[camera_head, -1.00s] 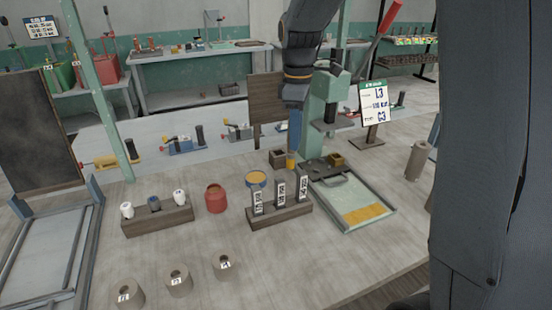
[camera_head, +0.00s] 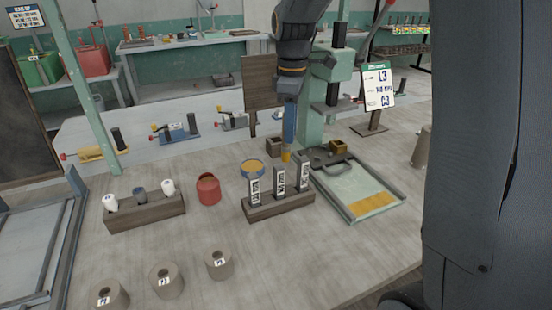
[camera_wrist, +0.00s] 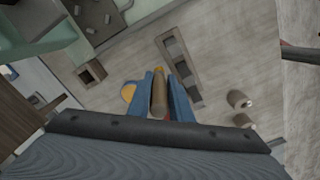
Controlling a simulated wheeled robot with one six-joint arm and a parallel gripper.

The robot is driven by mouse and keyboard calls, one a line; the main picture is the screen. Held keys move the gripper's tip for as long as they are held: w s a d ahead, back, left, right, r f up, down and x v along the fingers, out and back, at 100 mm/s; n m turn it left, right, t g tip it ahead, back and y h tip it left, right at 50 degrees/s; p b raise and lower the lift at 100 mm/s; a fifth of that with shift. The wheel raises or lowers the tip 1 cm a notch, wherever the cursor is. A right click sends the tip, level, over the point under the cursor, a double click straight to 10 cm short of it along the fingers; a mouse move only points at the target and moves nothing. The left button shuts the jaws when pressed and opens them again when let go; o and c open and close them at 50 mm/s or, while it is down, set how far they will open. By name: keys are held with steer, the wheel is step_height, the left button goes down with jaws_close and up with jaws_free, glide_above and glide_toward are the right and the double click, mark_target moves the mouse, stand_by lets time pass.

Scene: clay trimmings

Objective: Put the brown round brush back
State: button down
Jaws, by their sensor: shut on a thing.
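My gripper (camera_head: 288,142) hangs upright over the workbench, its blue fingers shut on the brown round brush. In the wrist view the brush (camera_wrist: 158,98) shows as a brown cylinder between the two fingers, with an orange-yellow end pointing away. In the head view only a yellow end of the brush (camera_head: 286,157) shows below the fingers. It appears just behind the dark wooden rack (camera_head: 280,206) with upright labelled plates. Whether the brush touches anything below is not clear.
A blue-rimmed tin (camera_head: 253,168) with a yellow top and a red pot (camera_head: 208,190) stand left of my gripper. A wooden block (camera_head: 145,213) holds white and blue pieces. A green press (camera_head: 330,85) and tray (camera_head: 360,185) are right. Numbered hollow cylinders (camera_head: 166,280) stand in front.

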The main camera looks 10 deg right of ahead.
steer(key=w+d+f+p, duration=0.1)
steer(key=w+f, duration=0.1)
steer(key=w, duration=0.8)
steer(key=w+d+f, duration=0.1)
steer(key=w+f, duration=0.1)
steer(key=w, duration=0.8)
step_height(320, 180, down, 7)
steer(key=w+p, duration=0.1)
steer(key=p, duration=0.2)
steer(key=shift+p, duration=0.4)
steer(key=shift+f, duration=0.15)
steer(key=c, duration=1.7)
jaws_free()
steer(key=shift+o, duration=0.6)
